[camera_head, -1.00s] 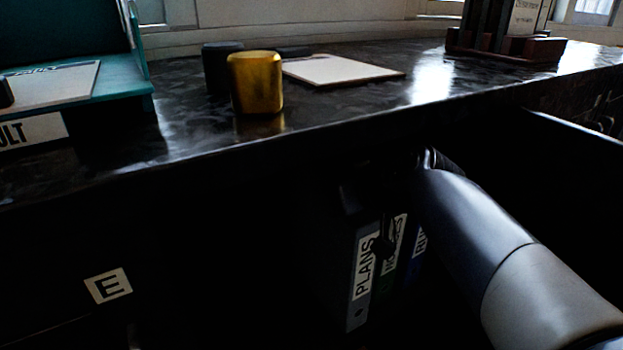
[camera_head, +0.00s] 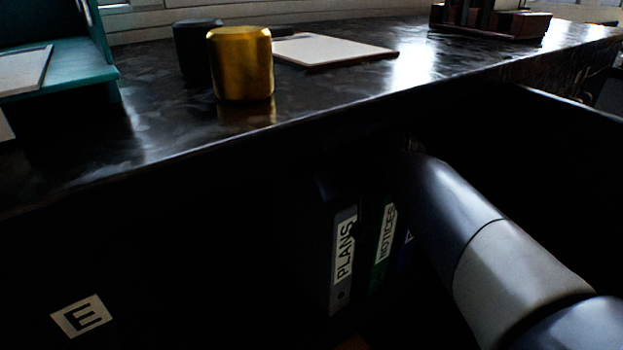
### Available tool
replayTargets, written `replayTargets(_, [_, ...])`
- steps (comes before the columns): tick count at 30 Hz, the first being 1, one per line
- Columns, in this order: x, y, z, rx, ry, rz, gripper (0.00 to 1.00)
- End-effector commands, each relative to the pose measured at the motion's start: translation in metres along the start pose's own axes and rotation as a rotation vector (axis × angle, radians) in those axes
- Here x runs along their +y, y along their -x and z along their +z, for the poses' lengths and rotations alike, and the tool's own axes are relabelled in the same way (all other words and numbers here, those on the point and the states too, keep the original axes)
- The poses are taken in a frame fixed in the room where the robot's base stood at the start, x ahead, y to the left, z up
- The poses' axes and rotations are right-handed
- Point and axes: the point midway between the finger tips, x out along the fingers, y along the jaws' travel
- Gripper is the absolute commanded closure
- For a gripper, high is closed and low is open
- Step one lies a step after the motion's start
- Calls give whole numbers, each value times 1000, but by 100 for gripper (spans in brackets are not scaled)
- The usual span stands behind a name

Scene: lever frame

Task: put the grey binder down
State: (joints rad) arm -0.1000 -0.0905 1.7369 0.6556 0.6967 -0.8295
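The grey binder (camera_head: 341,262) stands nearly upright in the dark space under the counter, its white PLANS label facing me. A binder with a green lower spine and a NOTICES label (camera_head: 384,234) stands just right of it. My arm (camera_head: 460,215) reaches from the lower right into this space, and its far end is by the tops of the binders. My gripper is lost in the dark there. I cannot make out its fingers, or whether they touch the grey binder. What the binder's base rests on is also too dark to see.
A blue binder (camera_head: 406,252) is partly hidden behind my arm. Above is a dark glossy counter (camera_head: 330,100) with a gold container (camera_head: 241,64), a dark container (camera_head: 192,50) and a white board (camera_head: 335,49). An E label (camera_head: 82,316) is at lower left.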

Motion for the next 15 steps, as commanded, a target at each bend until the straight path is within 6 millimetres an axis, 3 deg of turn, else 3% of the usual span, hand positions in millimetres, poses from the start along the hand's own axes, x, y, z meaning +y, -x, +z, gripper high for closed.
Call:
replayTargets(8, [0,-1,1,4,0,1,100])
replayTargets(9, [0,-1,2,1,0,0,46])
replayTargets(15, [0,-1,2,0,0,0,30])
